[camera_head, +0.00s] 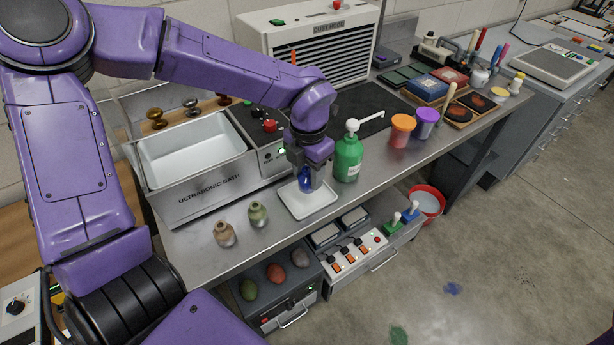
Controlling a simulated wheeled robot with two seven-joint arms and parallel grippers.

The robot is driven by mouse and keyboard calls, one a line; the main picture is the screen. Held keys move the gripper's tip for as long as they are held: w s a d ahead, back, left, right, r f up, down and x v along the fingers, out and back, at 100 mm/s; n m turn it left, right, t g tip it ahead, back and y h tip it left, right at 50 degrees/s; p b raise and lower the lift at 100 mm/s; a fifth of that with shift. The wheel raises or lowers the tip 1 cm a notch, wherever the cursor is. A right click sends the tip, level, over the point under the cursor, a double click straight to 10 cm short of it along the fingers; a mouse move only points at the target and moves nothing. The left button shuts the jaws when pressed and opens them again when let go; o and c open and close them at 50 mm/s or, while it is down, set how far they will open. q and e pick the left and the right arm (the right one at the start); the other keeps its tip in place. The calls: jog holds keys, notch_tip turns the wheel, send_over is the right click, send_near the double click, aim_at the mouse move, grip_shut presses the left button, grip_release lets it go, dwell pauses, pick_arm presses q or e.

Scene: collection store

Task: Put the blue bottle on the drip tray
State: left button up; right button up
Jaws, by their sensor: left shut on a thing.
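The blue bottle (305,180) is mostly hidden by my left gripper (307,173), which is shut on it from above. The bottle is over the white drip tray (312,208), near its back edge. I cannot tell whether the bottle touches the tray. The tray lies on the metal bench in front of the ultrasonic bath. My right gripper is not in view.
A green pump bottle (348,158) stands close to the right of the tray. Two small bottles, one tan (225,233) and one green (258,214), stand to the left. The ultrasonic bath (195,160) is behind. Orange (401,130) and purple (426,122) tubs stand farther right.

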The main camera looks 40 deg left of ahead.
aim_at(306, 181)
pick_arm(q)
jog(key=f, duration=0.3)
jog(key=w+a+f, duration=0.1)
jog(key=shift+a+f, duration=0.1)
jog(key=shift+f, duration=0.2)
jog(key=shift+w+f, duration=0.15)
jog(key=shift+f, duration=0.15)
jog(key=shift+f, duration=0.2)
jog(key=o, duration=1.2)
jog(key=shift+o, duration=0.2)
notch_tip(306, 181, up, 12)
jog(key=shift+r, duration=0.25)
